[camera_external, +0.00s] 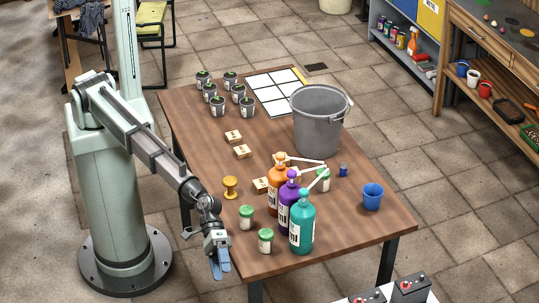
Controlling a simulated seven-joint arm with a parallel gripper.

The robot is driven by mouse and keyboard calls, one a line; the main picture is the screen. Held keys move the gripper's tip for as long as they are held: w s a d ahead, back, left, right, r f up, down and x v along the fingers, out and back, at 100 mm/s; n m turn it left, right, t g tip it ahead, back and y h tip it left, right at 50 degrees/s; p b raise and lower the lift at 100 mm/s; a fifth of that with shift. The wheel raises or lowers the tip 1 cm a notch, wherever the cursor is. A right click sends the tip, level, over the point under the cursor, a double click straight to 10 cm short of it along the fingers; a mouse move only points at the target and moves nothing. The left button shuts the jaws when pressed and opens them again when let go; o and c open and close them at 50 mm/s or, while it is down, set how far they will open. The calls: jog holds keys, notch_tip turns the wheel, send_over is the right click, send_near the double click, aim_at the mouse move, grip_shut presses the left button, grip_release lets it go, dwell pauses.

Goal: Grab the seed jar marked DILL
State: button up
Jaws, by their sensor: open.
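Small jars with green lids stand on the brown table (205,149). One jar (246,218) is near the left front edge. A second jar (265,241) is closer to the front corner. A third jar (323,182) is partly hidden behind the pump bottles. Their labels are too small to read, so I cannot tell which is marked DILL. My gripper (221,266) is open and empty, with blue fingers pointing down. In the picture it is left of and below the two front jars, off the table's left front edge, and apart from them.
Orange (276,190), purple (288,210) and teal (302,228) pump bottles stand right of the front jars. A yellow spool-shaped piece (230,187), a grey bucket (317,125), a blue cup (372,196), several potted seedlings (218,107) and small boxes (242,151) are also on the table.

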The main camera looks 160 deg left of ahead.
jog(key=w+a+r+n+t+y, duration=0.1)
jog(key=a+r+n+t, duration=0.1)
jog(key=a+r, duration=0.5)
jog(key=w+a+r+n+t+y, duration=0.15)
jog(key=a+r, duration=0.25)
jog(key=r, duration=0.8)
jog(key=w+a+r+n+t+y, duration=0.1)
jog(key=w+a+r+n, duration=0.15)
jog(key=a+r, duration=0.45)
jog(key=m+g+y, duration=0.2)
jog(key=m+g, duration=1.3)
send_over(321, 171)
jog(key=s+d, duration=0.3)
notch_tip(321, 171, down, 14)
jog(key=r, duration=0.1)
jog(key=shift+t, duration=0.25)
jog(key=x, duration=1.3)
jog(key=shift+w+d+f, duration=0.1)
jog(key=shift+w+f, duration=0.1)
jog(key=shift+w, duration=0.2)
jog(key=shift+r, duration=0.1)
jog(key=c, duration=1.1)
